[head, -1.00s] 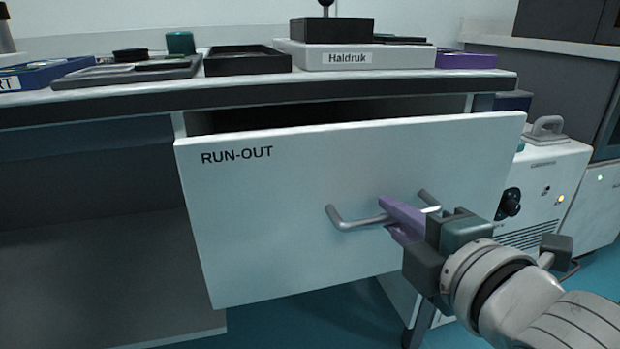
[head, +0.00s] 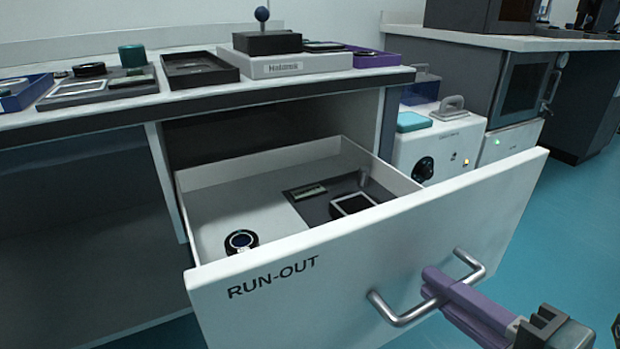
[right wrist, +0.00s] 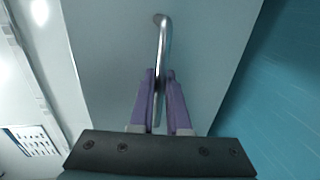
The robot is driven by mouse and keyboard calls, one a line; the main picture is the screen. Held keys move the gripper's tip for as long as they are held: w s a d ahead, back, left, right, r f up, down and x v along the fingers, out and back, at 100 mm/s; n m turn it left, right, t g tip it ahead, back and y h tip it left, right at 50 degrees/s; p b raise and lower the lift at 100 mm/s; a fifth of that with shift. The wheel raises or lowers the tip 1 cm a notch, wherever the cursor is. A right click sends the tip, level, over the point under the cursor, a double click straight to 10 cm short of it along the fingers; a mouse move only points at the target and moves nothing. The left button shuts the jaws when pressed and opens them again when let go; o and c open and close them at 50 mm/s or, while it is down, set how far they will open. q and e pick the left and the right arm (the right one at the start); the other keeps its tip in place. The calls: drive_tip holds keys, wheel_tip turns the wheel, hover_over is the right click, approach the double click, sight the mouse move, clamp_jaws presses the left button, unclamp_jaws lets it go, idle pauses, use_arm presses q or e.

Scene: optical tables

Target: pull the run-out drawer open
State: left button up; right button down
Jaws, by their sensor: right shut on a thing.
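The run-out drawer (head: 340,285) is a white drawer under the bench, its front marked RUN-OUT. It stands well out of the cabinet, and its inside shows. A silver bar handle (head: 398,312) is fixed across its front. My right gripper (head: 436,285) has purple fingers and is shut on the handle, right of the bar's middle. In the right wrist view the handle (right wrist: 161,45) runs between the two purple fingers (right wrist: 160,88). My left gripper is in neither view.
In the drawer lie a round black-rimmed piece (head: 241,241) and a dark mat (head: 318,207) with small parts. The bench top (head: 150,107) holds trays and a pale box (head: 290,66). A white unit (head: 440,140) stands right of the cabinet. Blue floor (head: 560,220) is clear at right.

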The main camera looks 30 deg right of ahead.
drive_tip(key=shift+s, duration=0.7)
drive_tip(key=c, duration=0.9)
unclamp_jaws()
drive_tip(key=p+v, duration=0.2)
drive_tip(key=v, duration=0.8)
